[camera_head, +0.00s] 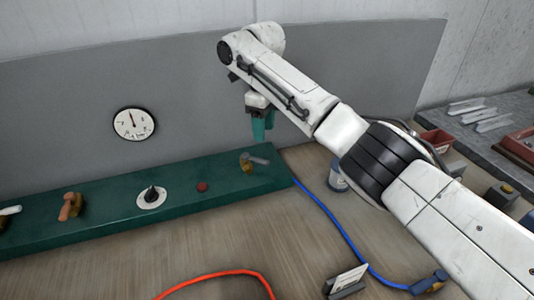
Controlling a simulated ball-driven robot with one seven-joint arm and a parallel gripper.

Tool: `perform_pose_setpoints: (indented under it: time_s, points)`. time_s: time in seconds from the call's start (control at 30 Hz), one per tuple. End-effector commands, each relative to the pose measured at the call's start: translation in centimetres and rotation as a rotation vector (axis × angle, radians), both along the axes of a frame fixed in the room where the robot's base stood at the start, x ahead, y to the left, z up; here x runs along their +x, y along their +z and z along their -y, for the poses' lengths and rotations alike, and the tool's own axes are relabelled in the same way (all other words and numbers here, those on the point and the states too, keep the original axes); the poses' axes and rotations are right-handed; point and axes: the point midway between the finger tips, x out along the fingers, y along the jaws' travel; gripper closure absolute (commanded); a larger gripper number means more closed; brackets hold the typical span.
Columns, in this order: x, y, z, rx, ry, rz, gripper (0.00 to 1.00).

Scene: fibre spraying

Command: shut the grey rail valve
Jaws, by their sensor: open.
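The grey rail valve (259,160) sits near the right end of the green rail (120,207). It has a brass-coloured body and a grey lever that points to the right. My gripper (259,135), with teal fingers pointing down, hangs just above the valve and looks apart from it. The gripper is open and holds nothing that I can see. My arm comes in from the lower right and hides part of the bench.
On the rail are a red button (202,187), a black knob (151,196), an orange-handled valve (70,207) and a white-handled valve (9,211). A gauge (134,123) hangs on the grey panel. A blue hose (334,225) and an orange hose (225,273) cross the bench.

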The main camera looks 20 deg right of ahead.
Motion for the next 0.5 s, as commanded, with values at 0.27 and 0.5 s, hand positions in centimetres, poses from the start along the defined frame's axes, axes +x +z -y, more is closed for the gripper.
perform_pose_setpoints:
  time_s: [0.27,0.5]
  points:
    - [-0.1,-4.8,0.1,0.003,0.002,-0.003,0.51]
    - [0.0,-8.5,0.0,0.004,0.002,-0.001,0.51]
